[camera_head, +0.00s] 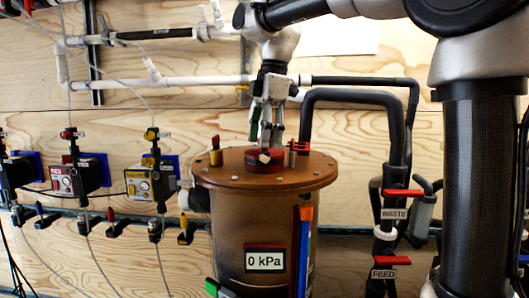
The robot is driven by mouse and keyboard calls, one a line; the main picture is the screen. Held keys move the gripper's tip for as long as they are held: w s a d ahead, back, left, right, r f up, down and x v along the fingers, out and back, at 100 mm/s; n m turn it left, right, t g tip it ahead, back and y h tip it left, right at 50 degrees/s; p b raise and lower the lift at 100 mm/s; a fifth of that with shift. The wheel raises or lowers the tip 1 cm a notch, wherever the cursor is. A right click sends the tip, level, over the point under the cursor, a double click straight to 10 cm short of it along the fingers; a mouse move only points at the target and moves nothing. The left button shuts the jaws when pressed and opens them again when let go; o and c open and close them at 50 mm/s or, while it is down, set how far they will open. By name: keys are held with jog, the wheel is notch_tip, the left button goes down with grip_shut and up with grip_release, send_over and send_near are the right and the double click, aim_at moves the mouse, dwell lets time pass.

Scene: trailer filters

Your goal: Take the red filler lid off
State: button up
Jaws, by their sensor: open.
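The red filler lid (256,165) sits on the brown round top plate (225,178) of a filter vessel, near its middle. My gripper (266,152) points straight down from above, with its fingertips at the lid. The jaws are open. The fingers hide part of the lid, and I cannot tell whether they touch it. The vessel body (232,225) carries a display (265,260) reading 0 kPa.
A brass fitting with a red top (216,152) and a small red fitting (299,147) stand on the plate beside my gripper. A black hose (350,95) arches behind at the right. Red-handled FEED and WASTE valves (403,192) are at right, several pumps (150,182) at left.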

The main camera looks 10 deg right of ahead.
jog(key=shift+f, duration=0.45)
jog(key=c, duration=1.1)
jog(key=shift+r, duration=0.1)
jog(key=shift+c, duration=0.2)
